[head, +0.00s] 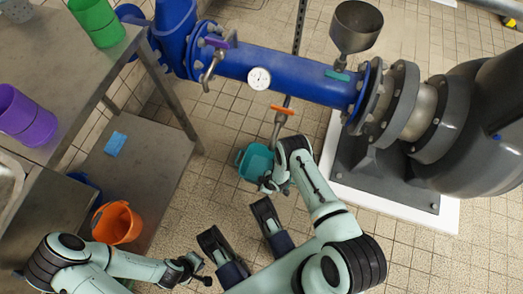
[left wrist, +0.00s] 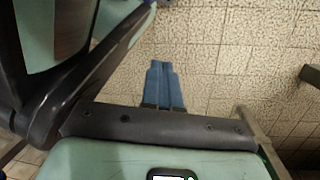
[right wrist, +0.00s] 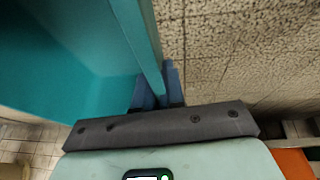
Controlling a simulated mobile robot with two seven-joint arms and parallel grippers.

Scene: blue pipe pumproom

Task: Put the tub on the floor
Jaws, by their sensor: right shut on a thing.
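The teal tub (head: 257,160) is in the middle of the head view, below the blue pipe. In the right wrist view its wall (right wrist: 60,75) fills the left side. My right gripper (head: 268,183) is shut on the tub's wall, with its blue fingers (right wrist: 157,88) on either side of it. The tiled floor (head: 225,220) shows around the tub; I cannot tell whether the tub touches it. My left gripper (head: 203,270) is at the lower left of the head view, and its blue fingers (left wrist: 162,85) are together with nothing between them.
A metal bench stands at left with a green container (head: 97,20) and a purple one (head: 28,115). Its lower shelf (head: 150,175) holds a blue sponge-like block (head: 115,143) and an orange bucket (head: 117,222). The blue pipe (head: 290,75) and dark pump (head: 470,130) stand behind and right.

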